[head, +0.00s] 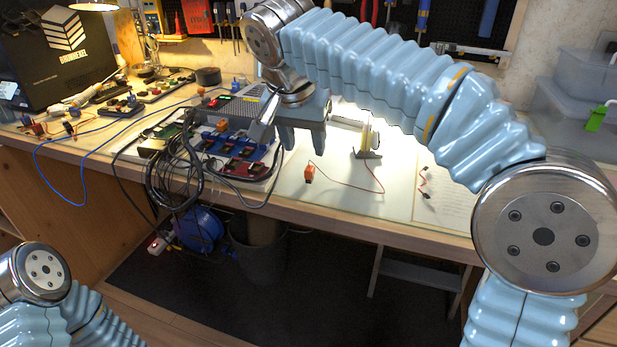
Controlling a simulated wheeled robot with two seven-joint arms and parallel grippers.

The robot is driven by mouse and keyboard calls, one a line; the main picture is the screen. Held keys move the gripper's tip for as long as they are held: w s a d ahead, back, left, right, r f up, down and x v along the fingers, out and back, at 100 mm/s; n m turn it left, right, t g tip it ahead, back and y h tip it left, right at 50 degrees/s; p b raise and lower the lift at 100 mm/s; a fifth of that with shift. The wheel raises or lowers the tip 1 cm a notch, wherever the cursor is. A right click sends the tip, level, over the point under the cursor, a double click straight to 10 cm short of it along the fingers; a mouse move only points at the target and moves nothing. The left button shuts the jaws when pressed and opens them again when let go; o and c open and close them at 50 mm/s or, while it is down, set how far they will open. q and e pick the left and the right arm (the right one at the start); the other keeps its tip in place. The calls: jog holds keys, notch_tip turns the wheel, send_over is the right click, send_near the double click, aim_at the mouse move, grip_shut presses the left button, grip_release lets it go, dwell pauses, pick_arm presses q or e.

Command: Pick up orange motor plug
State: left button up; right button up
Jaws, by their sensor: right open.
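An orange plug (309,173) lies on the pale sheet at the front middle of the workbench. A thin dark red wire runs from it to a small upright motor stand with a pale disc (369,142). My right gripper (301,146) is open, pointing down, just behind and above the orange plug and beside the board's right edge. It appears empty and apart from the plug. Another small orange block (222,125) sits on the grey and blue electronics board (238,145) to the left. My left gripper is out of view; only part of my left arm shows at the lower left.
A tangle of black cables (180,170) hangs over the bench's front edge left of the board. A black box (62,55) stands at the back left. Clear plastic bins (578,105) stand at the right. The sheet around the plug is mostly clear.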

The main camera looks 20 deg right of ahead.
aim_at(309, 169)
jog(key=b+x, duration=0.1)
jog(key=x, duration=0.7)
jog(key=shift+s, duration=0.1)
grip_shut()
